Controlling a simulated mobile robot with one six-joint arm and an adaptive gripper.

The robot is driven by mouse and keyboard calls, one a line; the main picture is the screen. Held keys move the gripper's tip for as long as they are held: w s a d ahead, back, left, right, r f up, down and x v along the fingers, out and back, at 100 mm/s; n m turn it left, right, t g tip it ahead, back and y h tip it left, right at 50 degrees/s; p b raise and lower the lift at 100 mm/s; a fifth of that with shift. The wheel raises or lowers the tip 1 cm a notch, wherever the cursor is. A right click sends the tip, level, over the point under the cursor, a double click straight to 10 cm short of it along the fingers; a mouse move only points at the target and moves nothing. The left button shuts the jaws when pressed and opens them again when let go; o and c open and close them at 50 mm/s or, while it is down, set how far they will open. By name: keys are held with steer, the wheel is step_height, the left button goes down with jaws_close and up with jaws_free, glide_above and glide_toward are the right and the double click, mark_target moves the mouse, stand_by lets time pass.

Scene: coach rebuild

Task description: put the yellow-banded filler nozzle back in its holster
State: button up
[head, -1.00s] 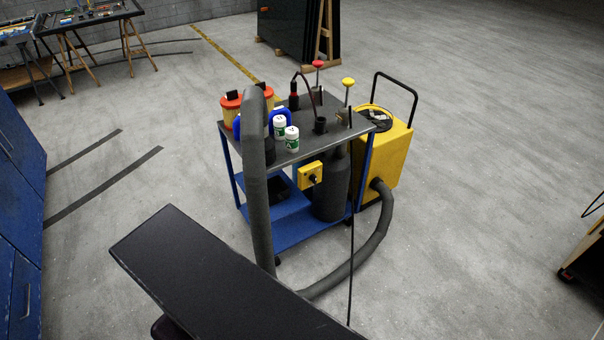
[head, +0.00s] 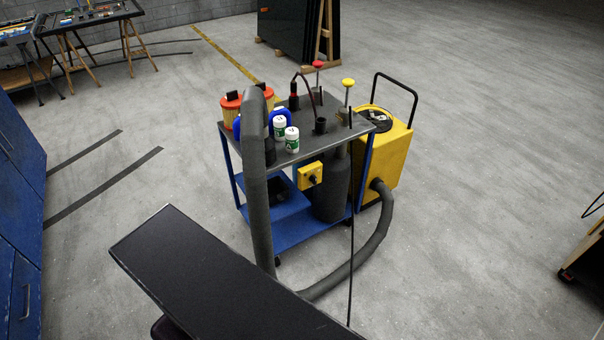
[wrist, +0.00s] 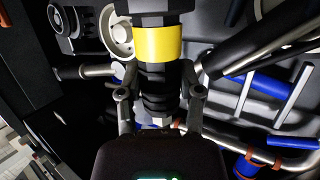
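In the wrist view, the yellow-banded filler nozzle (wrist: 160,43) is a dark, stepped body with a broad yellow band, pointing up the picture. My gripper (wrist: 159,72) has one finger on each side of it, close against the dark part just below the band. The fingers appear shut on the nozzle. Its upper end is cut off by the picture edge. A pale round ring fitting (wrist: 115,35) stands just left of the band. I cannot tell whether it is the holster. My gripper does not show in the head view.
In the wrist view, metal pipes (wrist: 265,45) and blue tubes (wrist: 270,85) crowd the right side. In the head view, a cart (head: 345,133) carries jars, a red-capped bottle and a small black cup (head: 320,126). A yellow machine (head: 390,150) stands beside it. Open floor lies to the right.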

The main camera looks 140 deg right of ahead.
steer(key=shift+r, duration=0.1)
jaws_close()
steer(key=shift+r+p, duration=2.2)
steer(key=shift+p, duration=0.1)
steer(key=shift+r, duration=0.1)
step_height(320, 180, up, 3)
steer(key=p, duration=0.3)
steer(key=shift+s, duration=0.1)
